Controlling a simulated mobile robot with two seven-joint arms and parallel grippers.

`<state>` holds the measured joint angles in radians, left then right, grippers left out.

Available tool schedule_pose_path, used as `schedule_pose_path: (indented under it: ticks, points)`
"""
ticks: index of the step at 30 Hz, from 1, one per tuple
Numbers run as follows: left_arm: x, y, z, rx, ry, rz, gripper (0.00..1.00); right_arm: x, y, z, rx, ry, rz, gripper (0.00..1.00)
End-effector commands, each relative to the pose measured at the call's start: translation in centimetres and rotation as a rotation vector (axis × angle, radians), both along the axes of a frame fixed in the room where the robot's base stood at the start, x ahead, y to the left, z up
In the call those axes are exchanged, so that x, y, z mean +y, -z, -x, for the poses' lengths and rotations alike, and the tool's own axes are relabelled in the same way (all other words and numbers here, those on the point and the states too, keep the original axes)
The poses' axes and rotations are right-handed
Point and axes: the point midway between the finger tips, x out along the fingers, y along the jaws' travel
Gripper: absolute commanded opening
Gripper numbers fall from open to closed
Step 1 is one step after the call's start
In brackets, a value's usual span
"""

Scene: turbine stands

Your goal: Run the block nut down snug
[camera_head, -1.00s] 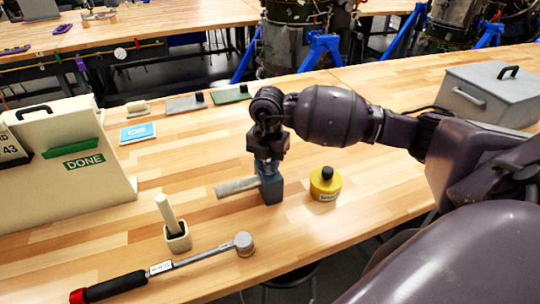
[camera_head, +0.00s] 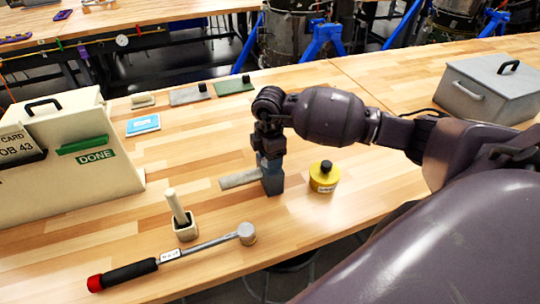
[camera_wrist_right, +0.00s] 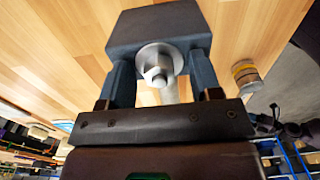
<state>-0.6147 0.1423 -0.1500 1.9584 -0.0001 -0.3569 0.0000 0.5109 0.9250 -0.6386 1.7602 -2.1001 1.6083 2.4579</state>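A dark blue-grey block (camera_head: 272,184) stands on the wooden bench, with a pale grey cylinder (camera_head: 240,179) sticking out to its left. My right gripper (camera_head: 270,160) points down at the top of the block. In the right wrist view the block (camera_wrist_right: 155,28) fills the top middle. A silver washer and nut (camera_wrist_right: 158,66) sit at its face, between the fingers. The fingers of my right gripper (camera_wrist_right: 162,82) are spread wide, one on each side of the nut, with gaps to it. Whether the fingertips touch the block I cannot tell. My left gripper is not in view.
A yellow container (camera_head: 323,177) stands just right of the block. A torque wrench (camera_head: 185,250) lies in front, beside a small pot (camera_head: 186,230) holding a stick. A cream case marked DONE (camera_head: 75,150) stands left, a grey lidded box (camera_head: 490,90) at right.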

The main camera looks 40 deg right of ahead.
Motion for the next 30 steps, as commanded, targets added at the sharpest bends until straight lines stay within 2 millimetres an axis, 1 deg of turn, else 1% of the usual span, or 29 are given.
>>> schedule_pose_path:
  ticks: [3, 5, 16, 28, 30]
  points:
    - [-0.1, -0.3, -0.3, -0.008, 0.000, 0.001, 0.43, 0.0, 0.0, 0.0, 0.000, -0.001, 0.000, 0.58]
    - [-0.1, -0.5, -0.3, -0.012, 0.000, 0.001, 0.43, 0.0, 0.0, 0.0, -0.001, -0.001, 0.000, 0.67]
    - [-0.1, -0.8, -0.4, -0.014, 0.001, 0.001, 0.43, 0.0, -0.3, 0.0, -0.001, -0.001, 0.000, 0.67]
    - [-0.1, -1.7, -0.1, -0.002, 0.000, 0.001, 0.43, 0.0, -2.8, 0.0, -0.001, -0.002, 0.000, 0.67]
    - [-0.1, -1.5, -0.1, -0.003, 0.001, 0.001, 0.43, 0.0, -3.2, -0.1, -0.002, -0.002, 0.000, 0.67]
